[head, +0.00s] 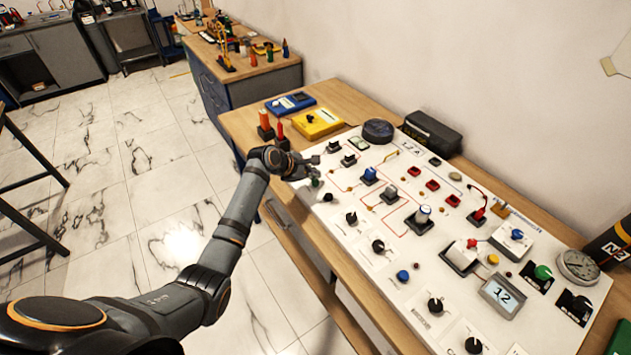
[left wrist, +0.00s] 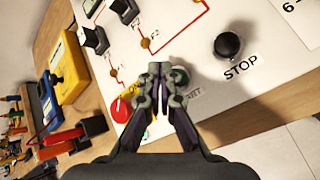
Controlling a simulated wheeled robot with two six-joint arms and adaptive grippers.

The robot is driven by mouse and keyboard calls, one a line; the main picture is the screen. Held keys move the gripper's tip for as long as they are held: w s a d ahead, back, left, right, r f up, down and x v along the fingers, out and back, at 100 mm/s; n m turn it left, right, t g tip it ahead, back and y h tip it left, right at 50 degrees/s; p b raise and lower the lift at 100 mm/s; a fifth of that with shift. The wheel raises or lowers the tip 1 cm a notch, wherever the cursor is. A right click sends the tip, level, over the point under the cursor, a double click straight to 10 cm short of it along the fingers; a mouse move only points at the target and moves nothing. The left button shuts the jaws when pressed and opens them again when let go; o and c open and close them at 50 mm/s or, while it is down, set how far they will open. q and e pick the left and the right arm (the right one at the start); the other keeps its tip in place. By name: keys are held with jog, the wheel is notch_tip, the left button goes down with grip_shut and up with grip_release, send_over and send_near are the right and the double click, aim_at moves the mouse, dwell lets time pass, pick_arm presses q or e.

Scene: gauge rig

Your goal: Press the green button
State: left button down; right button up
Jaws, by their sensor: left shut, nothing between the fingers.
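The white control panel (head: 400,262) lies on the wooden bench. A small green button (head: 316,182) is at its near left end, close to the fingertips of my left gripper (head: 314,165). In the left wrist view, the green button (left wrist: 181,75) is partly hidden behind the right finger of my left gripper (left wrist: 160,72). The fingers are shut with nothing between them. I cannot tell whether they touch the button. My right gripper is in neither view.
A black button (left wrist: 228,45) marked STOP and a red button (left wrist: 121,109) flank the green one. Knobs, switches and a gauge (head: 577,266) fill the panel. Yellow (head: 317,123) and blue (head: 290,103) meters stand beyond its left end. A separate green knob (head: 543,272) sits far right.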

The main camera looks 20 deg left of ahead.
aim_at(314, 182)
pick_arm(q)
jog(key=shift+f, duration=0.15)
dwell(0.5)
jog(key=shift+f+p, duration=0.15)
jog(key=shift+p, duration=0.15)
jog(key=shift+f, duration=0.1)
jog(key=shift+f, duration=0.6)
dwell(0.6)
jog(key=shift+r, duration=0.15)
jog(key=shift+r+p, duration=0.85)
jog(key=shift+p, duration=0.3)
notch_tip(314, 182, up, 5)
jog(key=p, duration=0.6)
jog(key=shift+r, duration=0.1)
